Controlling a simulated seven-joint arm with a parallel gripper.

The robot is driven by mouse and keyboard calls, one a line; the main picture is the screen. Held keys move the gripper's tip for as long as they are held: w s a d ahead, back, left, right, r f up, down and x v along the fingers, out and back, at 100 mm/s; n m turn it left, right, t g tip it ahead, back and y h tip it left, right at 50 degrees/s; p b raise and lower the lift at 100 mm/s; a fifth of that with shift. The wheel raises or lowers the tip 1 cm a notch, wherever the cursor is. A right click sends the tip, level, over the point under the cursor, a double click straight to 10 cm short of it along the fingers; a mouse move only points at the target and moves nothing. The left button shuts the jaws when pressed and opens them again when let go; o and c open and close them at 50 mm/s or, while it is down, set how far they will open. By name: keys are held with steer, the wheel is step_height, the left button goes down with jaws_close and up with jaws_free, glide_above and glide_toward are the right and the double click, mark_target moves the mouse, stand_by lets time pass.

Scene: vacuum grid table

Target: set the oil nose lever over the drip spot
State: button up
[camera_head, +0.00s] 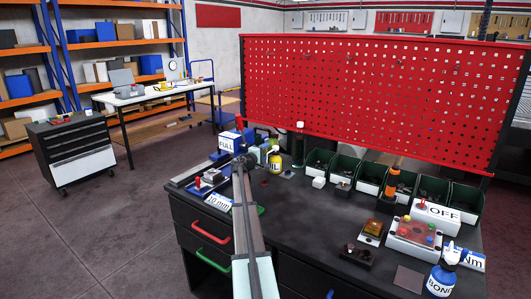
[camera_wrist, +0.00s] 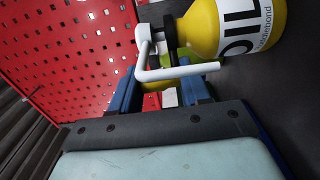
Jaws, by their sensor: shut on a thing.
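The yellow oil bottle (camera_head: 275,160) stands on the dark bench, just right of my gripper (camera_head: 245,162) in the head view. In the wrist view the bottle (camera_wrist: 203,32) fills the upper right, with a black collar and a white bent nose lever (camera_wrist: 165,73). The lever crosses in front of my blue fingers (camera_wrist: 160,92), and my gripper is shut on it. The exact contact is partly hidden, and a yellow patch shows behind the lever between the fingers.
A red pegboard (camera_head: 370,95) stands behind the bench. Green bins (camera_head: 370,178) line its back edge. A "FULL" block (camera_head: 228,141) and a "10 mm" sign (camera_head: 218,202) are at left. A red-topped button box (camera_head: 412,236) and a blue bottle (camera_head: 441,279) are at right. The bench middle is mostly clear.

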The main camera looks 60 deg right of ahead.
jaws_close()
steer(key=s+n+t+y, duration=0.1)
steer(key=n+t, duration=0.1)
steer(key=t, duration=0.1)
steer(key=s+n+t+y, duration=0.1)
steer(key=n+t, duration=0.2)
steer(key=t, duration=0.1)
steer(key=s+n+t+y, duration=0.1)
steer(key=n+t, duration=0.1)
steer(key=t, duration=0.2)
steer(key=shift+s+a+r+n+y, duration=0.1)
steer(key=shift+s+a+n+y, duration=0.2)
steer(key=shift+a+y, duration=0.1)
steer(key=shift+s+d+r+n+t+y, duration=0.1)
steer(key=shift+s+d+n+t+y, duration=0.4)
steer(key=shift+n+t+y, duration=1.1)
steer(key=shift+s+d+f+n+t+y, duration=0.15)
steer(key=shift+s+n+t+y, duration=0.55)
steer(key=shift+n+y, duration=1.8)
steer(key=shift+s+d+r+n+t+y, duration=0.15)
steer(key=shift+s+d+n+t+y, duration=0.7)
steer(key=shift+y, duration=2.15)
steer(key=shift+w+a+n+t, duration=0.25)
steer(key=shift+a+n+t, duration=0.1)
steer(key=shift+a, duration=0.15)
